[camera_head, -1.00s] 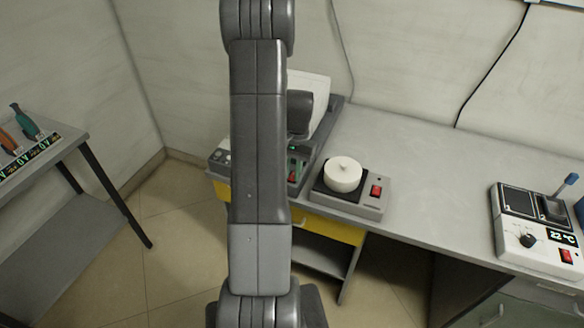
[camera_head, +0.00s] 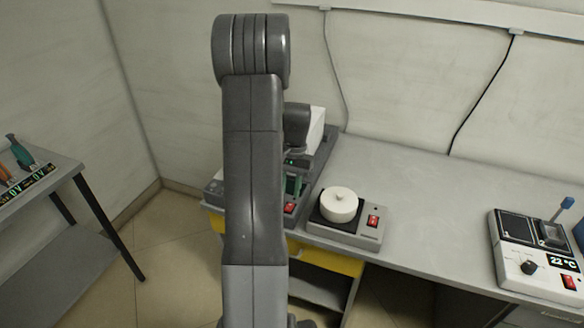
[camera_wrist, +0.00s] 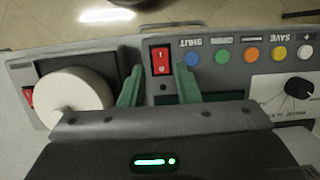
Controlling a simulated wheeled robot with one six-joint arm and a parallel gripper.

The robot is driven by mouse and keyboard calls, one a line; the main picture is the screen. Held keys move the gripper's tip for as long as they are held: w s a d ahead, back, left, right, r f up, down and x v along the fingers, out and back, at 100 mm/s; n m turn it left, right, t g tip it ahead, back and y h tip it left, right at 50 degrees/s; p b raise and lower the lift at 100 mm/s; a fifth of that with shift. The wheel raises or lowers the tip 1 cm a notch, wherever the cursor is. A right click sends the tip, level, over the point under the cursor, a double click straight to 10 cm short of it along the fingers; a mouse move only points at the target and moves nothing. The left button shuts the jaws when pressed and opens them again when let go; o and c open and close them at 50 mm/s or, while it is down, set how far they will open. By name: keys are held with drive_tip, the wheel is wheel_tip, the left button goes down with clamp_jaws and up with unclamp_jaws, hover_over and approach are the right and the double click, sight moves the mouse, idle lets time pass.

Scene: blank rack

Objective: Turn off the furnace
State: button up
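The furnace appears to be the grey unit with a control panel (camera_wrist: 225,62) at the left end of the bench. Its red rocker switch (camera_wrist: 160,60) is in the wrist view, beside blue, green, orange and yellow buttons and a black knob. The switch also shows in the head view (camera_head: 289,208). My gripper (camera_wrist: 157,80) is open, with its green fingers either side of the switch in the wrist view and nothing between them. I cannot tell whether the fingertips touch the panel. My arm hides part of the unit in the head view.
A hotplate unit with a white round top (camera_head: 340,204) and its own red switch stands just right. A device with a 22 °C display (camera_head: 562,262) and a lever stands far right. The bench (camera_head: 430,205) between them is clear. A side table (camera_head: 60,180) holds tools at left.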

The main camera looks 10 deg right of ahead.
drive_tip(key=v, duration=0.8)
drive_tip(key=shift+r+b, duration=0.3)
drive_tip(key=shift+r, duration=0.1)
drive_tip(key=shift+f, duration=0.1)
drive_tip(key=p+x, duration=0.1)
drive_tip(key=x, duration=1.3)
drive_tip(key=shift+r, duration=0.2)
